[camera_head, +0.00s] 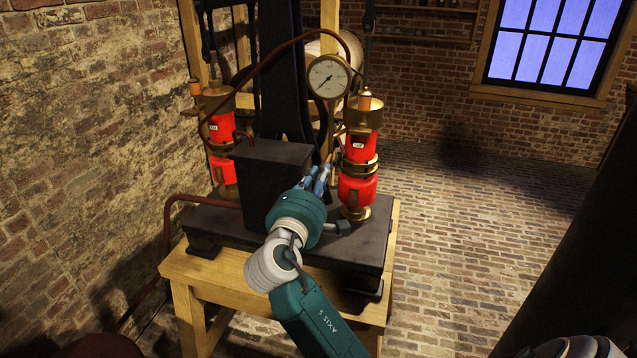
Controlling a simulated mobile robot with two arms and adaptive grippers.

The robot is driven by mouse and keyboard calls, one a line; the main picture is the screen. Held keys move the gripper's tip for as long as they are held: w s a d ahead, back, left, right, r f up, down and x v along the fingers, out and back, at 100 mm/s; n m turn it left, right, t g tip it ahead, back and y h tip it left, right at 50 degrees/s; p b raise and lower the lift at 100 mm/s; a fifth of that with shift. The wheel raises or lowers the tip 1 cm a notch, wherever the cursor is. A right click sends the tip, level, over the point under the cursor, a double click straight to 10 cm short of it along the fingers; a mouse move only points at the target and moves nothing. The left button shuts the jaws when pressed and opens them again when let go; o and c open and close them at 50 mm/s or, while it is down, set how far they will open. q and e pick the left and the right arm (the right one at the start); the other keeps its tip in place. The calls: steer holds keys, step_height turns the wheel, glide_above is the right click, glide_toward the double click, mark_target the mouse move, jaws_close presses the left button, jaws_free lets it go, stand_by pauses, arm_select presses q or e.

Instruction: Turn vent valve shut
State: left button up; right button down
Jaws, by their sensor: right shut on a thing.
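My right gripper (318,181) reaches in from the bottom of the picture, its blue fingers pointing up and away. It is shut on a small part at the right side of the black box (268,178), just left of the right red jar. The hand and fingers hide this part; its place fits the vent valve, but I cannot see its handle or how far it is turned. The right red jar (358,190) with brass fittings stands upright on the dark base plate (218,222). Another red jar (221,130) stands at the left. My left gripper is not in view.
A wooden table (225,275) carries the apparatus. A brick wall (80,130) stands close on the left. The brick floor (470,230) on the right is clear.

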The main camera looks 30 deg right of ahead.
steer(key=shift+s+f+m+b, duration=0.1)
steer(key=shift+f+m+b, duration=0.1)
steer(key=shift+m+b, duration=1.6)
steer(key=shift+m+p, duration=0.4)
steer(key=shift+m, duration=0.1)
steer(key=c, duration=1.7)
jaws_free()
steer(key=shift+r, duration=0.1)
